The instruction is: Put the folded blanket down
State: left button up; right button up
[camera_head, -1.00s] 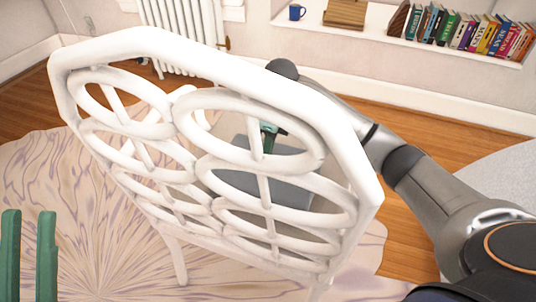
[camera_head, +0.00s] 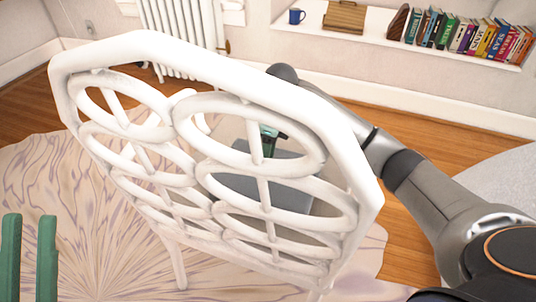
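The folded blanket (camera_head: 288,192) is a flat grey piece, seen through the openings of a white chair back (camera_head: 150,52). The chair's slats and rings hide parts of it. My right gripper (camera_head: 269,141), with green fingers, is behind the chair back at the blanket's far edge. The slats cover its fingertips, so I cannot tell whether it grips the blanket, nor whether the blanket rests fully on the seat. My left gripper (camera_head: 28,258) is at the lower left, its two green fingers apart with nothing between them.
A patterned rug (camera_head: 60,190) lies under the chair on the wooden floor (camera_head: 420,125). A white ledge (camera_head: 385,18) at the back holds a blue mug (camera_head: 296,16), a wooden box (camera_head: 344,17) and several books (camera_head: 470,38). A radiator (camera_head: 180,25) stands at the back wall.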

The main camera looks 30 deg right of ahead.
notch_tip(320, 180, up, 12)
jog(key=s+p, duration=0.1)
jog(key=p, duration=0.3)
jog(key=shift+d, duration=0.45)
